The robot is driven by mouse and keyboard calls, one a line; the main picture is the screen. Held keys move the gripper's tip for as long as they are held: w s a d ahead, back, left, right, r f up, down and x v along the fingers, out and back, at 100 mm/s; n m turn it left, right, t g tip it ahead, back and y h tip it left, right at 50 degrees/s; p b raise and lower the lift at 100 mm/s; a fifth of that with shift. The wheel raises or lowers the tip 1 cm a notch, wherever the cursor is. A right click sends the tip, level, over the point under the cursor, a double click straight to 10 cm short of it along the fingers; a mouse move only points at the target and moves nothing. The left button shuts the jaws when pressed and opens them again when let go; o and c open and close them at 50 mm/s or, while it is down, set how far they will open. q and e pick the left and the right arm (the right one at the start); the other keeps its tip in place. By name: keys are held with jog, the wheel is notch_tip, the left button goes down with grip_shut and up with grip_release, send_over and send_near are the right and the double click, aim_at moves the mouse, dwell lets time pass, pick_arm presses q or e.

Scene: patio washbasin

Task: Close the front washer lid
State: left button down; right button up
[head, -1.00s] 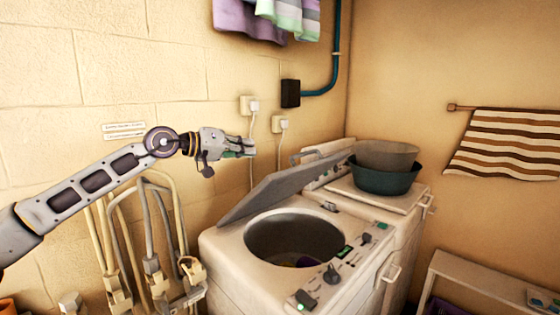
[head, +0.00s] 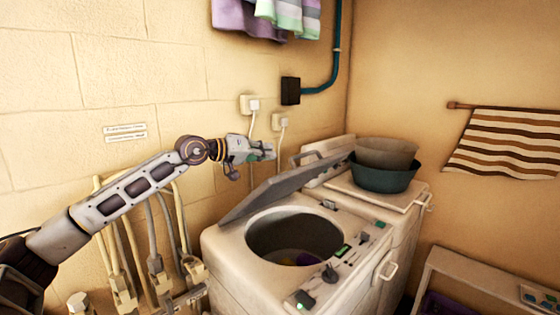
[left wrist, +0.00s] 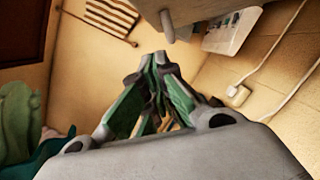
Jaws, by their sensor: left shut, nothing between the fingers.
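The front washer (head: 235,262) stands right of centre in the head view, with its round tub opening uncovered. Its grey lid (head: 285,187) is tilted up, hinged at the back left side. Cloth lies inside the tub. My left gripper (head: 270,152) is above and behind the lid's upper part, near the wall, and apart from the lid. In the left wrist view its green-padded fingers (left wrist: 152,62) meet at the tips with nothing between them. A pale panel edge with a knob-like handle (left wrist: 168,28) shows just beyond the fingertips. My right gripper is not in view.
A second washer behind carries a dark green basin (head: 385,177) with a brown bowl (head: 387,154). Wall sockets with cords (head: 250,104) are close to my left gripper.

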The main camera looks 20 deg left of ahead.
aim_at(280, 183)
pick_arm(q)
jog(key=shift+w+d+f+p, duration=0.4)
jog(key=shift+w+d+f, duration=0.05)
jog(key=shift+w+d, duration=0.15)
jog(key=shift+w+d+f+p, duration=0.4)
jog(key=shift+w+d, duration=0.1)
jog(key=shift+d, duration=0.1)
jog(key=shift+s+d+f, duration=0.3)
jog(key=shift+d+f, duration=0.45)
jog(key=shift+f, duration=0.1)
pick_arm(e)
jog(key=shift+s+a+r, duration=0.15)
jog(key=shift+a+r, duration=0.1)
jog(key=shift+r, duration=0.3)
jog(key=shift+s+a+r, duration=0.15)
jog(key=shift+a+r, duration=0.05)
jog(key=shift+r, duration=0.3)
pick_arm(q)
jog(key=shift+f, duration=0.1)
